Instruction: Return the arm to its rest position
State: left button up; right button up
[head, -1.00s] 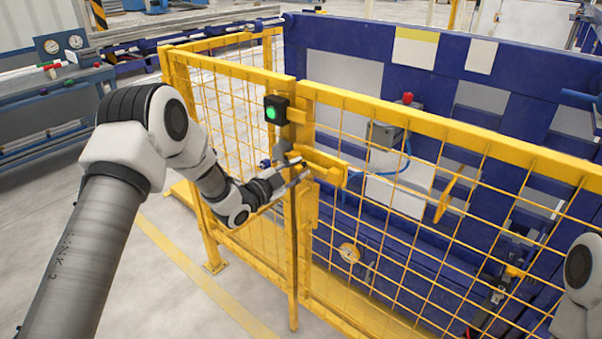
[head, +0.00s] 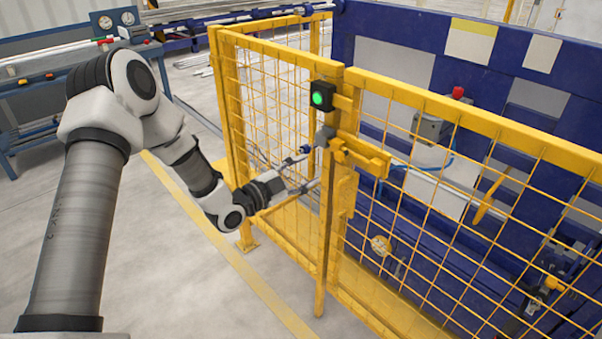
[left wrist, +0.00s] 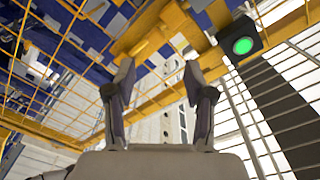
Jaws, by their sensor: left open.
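My left arm (head: 75,225) reaches in from the left of the head view. Its gripper (head: 312,165) is open and empty, with its fingers pointing at the latch side of the yellow mesh gate. The yellow latch bar (head: 362,158) is just right of the fingertips, and the gripper appears apart from it. In the left wrist view the two fingers (left wrist: 158,75) are spread with nothing between them. The yellow latch part (left wrist: 145,32) shows above and beyond them. My right gripper is not in view.
A black box with a lit green light (head: 322,97) sits on the gate post. The yellow mesh fence (head: 275,115) stands close to the gripper. Blue machinery (head: 400,70) is behind it. A workbench (head: 75,75) is at the back left. The floor left of the fence is clear.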

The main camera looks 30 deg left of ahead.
pick_arm(q)
jog(key=shift+s+a, duration=0.15)
jog(key=shift+s, duration=0.3)
jog(key=shift+f, duration=0.15)
jog(key=s+d+f+g, duration=0.3)
jog(key=s+f, duration=0.1)
jog(key=f, duration=0.3)
jog(key=s+d+f+n+g+y, duration=0.1)
jog(key=s+d+f+g, duration=0.2)
jog(key=f, duration=0.5)
jog(key=s+d+f+g, duration=0.2)
jog(key=s+d+f, duration=0.2)
jog(key=s+f, duration=0.25)
jog(key=s+a+f+n+g+y, duration=0.1)
jog(key=s+f+n+g+y, duration=0.1)
jog(key=s, duration=0.5)
jog(key=s+a+f+n+g+y, duration=0.1)
jog(key=s+f+n+g, duration=0.3)
jog(key=s+n, duration=0.2)
jog(key=s+a+f+n+g+y, duration=0.2)
jog(key=s+n, duration=0.3)
jog(key=s, duration=0.5)
jog(key=shift+f+g+y, duration=0.3)
jog(key=shift+f+g, duration=0.1)
jog(key=shift+f, duration=0.25)
